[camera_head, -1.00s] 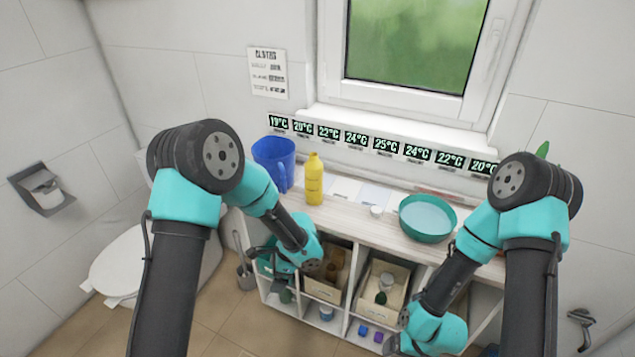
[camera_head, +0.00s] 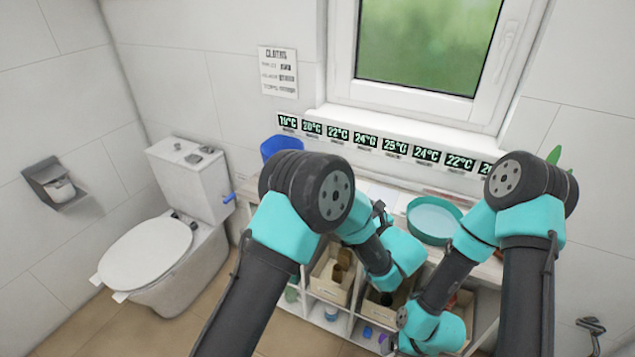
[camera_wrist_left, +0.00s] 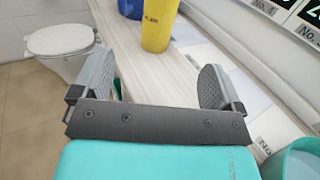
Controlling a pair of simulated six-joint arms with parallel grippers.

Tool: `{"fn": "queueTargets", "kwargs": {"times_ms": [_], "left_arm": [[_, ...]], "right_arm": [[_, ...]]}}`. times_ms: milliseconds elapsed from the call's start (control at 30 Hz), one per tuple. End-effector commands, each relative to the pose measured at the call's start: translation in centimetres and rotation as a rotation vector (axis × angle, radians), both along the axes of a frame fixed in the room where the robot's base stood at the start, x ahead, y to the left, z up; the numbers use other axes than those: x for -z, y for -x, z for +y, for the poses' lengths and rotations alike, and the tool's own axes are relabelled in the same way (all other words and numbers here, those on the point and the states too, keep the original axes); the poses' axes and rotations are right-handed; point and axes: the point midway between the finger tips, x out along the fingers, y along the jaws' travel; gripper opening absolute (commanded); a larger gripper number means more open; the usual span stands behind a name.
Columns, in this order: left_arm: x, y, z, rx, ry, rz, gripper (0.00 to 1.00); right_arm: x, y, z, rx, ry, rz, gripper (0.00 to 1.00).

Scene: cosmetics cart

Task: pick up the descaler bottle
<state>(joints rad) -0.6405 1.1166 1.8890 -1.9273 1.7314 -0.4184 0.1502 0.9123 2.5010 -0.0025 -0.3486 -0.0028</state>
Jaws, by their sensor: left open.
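A yellow bottle (camera_wrist_left: 158,25) stands upright on the counter in the left wrist view. Its top is cut off by the frame and its dark label is not readable, so I cannot confirm it is the descaler. In the head view my left arm hides it. My left gripper (camera_wrist_left: 155,84) is open and empty, its fingers apart on either side of the wrist view, with the bottle beyond and between them. In the head view the left gripper (camera_head: 380,212) is small and dark above the counter, partly hidden by its own wrist. The right gripper's fingers are out of sight at the bottom.
A blue container (camera_wrist_left: 131,8) stands just left of the bottle. A teal bowl (camera_head: 434,222) sits to the right on the counter (camera_wrist_left: 140,50). Shelves with boxes (camera_head: 333,275) are below. A toilet (camera_head: 165,245) is at left, and a row of temperature displays runs behind.

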Motion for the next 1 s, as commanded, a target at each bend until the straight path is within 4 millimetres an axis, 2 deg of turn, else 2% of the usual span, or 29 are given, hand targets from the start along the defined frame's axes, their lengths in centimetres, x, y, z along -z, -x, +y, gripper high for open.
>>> {"fn": "queueTargets", "kwargs": {"times_ms": [367,1000], "left_arm": [[0.1,-0.5,0.5,-0.003,0.003,0.002,0.92],[0.1,-8.7,6.5,-0.006,0.003,0.001,0.92]], "right_arm": [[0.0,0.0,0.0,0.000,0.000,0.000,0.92],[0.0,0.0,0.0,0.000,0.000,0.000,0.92]]}}
